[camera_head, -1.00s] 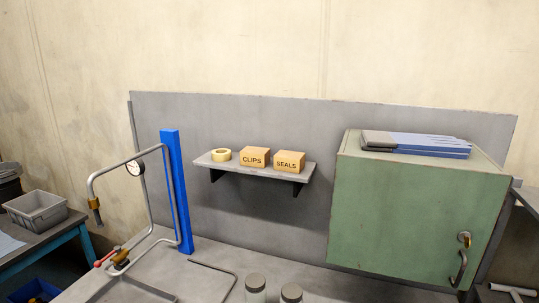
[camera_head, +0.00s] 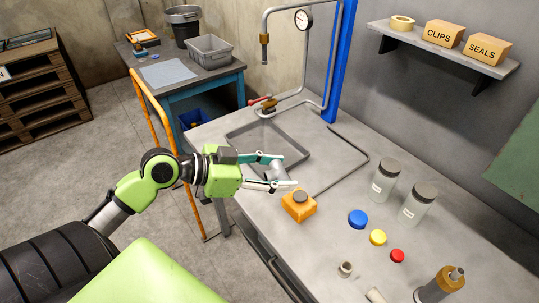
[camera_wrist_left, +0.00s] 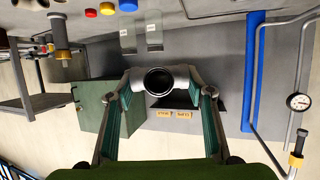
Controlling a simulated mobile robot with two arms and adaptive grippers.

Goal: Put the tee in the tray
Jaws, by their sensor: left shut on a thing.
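The tee is a grey pipe fitting (camera_head: 277,171). My left gripper (camera_head: 276,173) is shut on it, with one finger on each side. In the left wrist view the tee (camera_wrist_left: 160,70) sits between the fingertips, its dark round opening facing the camera. The tray (camera_head: 291,134) is a shallow grey rectangle with a low rim on the workbench, and its visible floor is empty. The gripper and tee are at the tray's near right corner, apparently above the bench; the exact height is unclear. My right gripper is not in view.
An orange block with a grey knob (camera_head: 299,207) stands close below the gripper. A bent rod (camera_head: 352,175) lies right of the tray. A pipe frame with a gauge (camera_head: 303,19) rises behind it. Jars (camera_head: 384,181) and coloured caps (camera_head: 358,219) stand further right.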

